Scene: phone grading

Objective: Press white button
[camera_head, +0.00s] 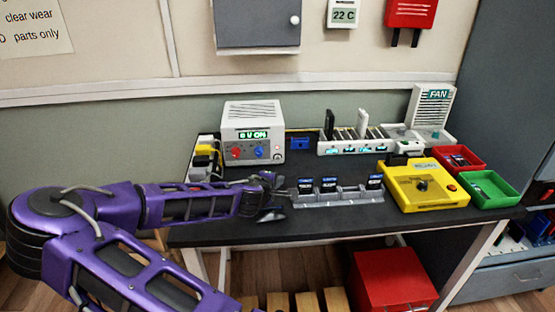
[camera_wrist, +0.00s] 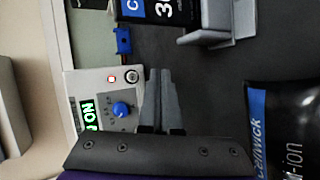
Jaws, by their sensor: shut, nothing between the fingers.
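The white power unit (camera_head: 252,112) stands at the back left of the black table, with a lit green display and red and blue knobs on its front. In the wrist view its front panel (camera_wrist: 95,80) is turned sideways. The white button (camera_wrist: 131,76) is a small round one in a dark ring, beside a small red-lit square (camera_wrist: 112,79) and near the blue knob (camera_wrist: 120,109). My gripper (camera_wrist: 160,72) is shut and empty, its fingertips appearing just beside the white button. I cannot tell the gap in depth. In the head view my gripper (camera_head: 272,214) is low in front of the unit.
A grey rack (camera_head: 340,196) with several black, blue-labelled batteries stands right of my gripper; a battery (camera_wrist: 290,125) looms close in the wrist view. A yellow fixture (camera_head: 425,195), red bin (camera_head: 460,157) and green bin (camera_head: 490,188) are farther right. A small blue block (camera_head: 299,143) sits beside the unit.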

